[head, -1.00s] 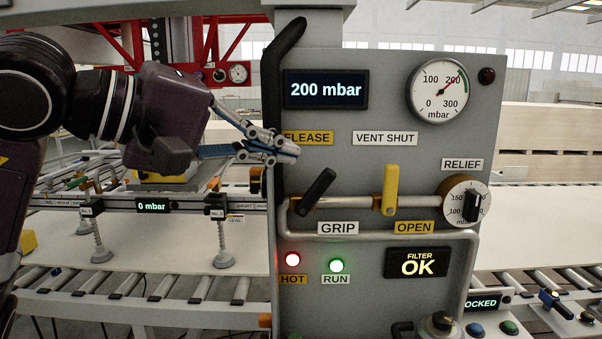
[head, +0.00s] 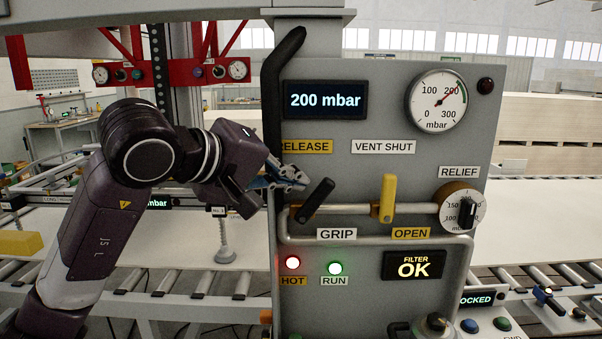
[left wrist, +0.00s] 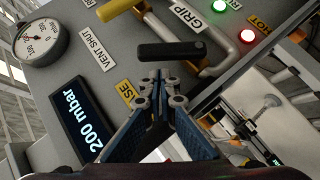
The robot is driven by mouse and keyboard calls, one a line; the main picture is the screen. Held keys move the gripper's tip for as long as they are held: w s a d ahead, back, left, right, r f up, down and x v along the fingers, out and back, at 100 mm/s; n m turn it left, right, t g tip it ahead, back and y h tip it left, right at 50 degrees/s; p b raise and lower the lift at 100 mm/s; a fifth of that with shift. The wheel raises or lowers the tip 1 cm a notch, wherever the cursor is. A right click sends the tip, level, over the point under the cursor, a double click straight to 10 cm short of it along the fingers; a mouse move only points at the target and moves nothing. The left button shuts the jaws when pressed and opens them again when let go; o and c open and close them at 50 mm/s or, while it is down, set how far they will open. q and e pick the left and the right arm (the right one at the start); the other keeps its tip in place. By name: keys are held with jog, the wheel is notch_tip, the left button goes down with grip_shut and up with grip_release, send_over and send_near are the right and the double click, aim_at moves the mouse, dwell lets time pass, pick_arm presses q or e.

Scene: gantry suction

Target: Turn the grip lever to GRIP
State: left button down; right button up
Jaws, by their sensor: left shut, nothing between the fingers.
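The grip lever (head: 318,200) is a short black handle on the grey panel, slanting up to the right between the RELEASE label (head: 306,147) above and the GRIP label (head: 337,234) below. It also shows in the left wrist view (left wrist: 172,50), just beyond the fingertips. My left gripper (head: 301,179) is shut and empty, just left of the lever's upper end. In the left wrist view its fingertips (left wrist: 160,82) are together close to the handle; whether they touch it I cannot tell. My right gripper is not in view.
A yellow lever (head: 388,200) stands upright beside the grip lever, above the OPEN label. A curved pipe (head: 380,239) runs below both. A black bar (head: 273,110) lines the panel's left edge. The display (head: 325,100) reads 200 mbar. A RELIEF dial (head: 462,208) sits at right.

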pick_arm(q)
jog(key=shift+d+f, duration=0.4)
jog(key=shift+d, duration=0.2)
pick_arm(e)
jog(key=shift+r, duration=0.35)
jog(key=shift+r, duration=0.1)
pick_arm(q)
jog(key=shift+y, duration=0.3)
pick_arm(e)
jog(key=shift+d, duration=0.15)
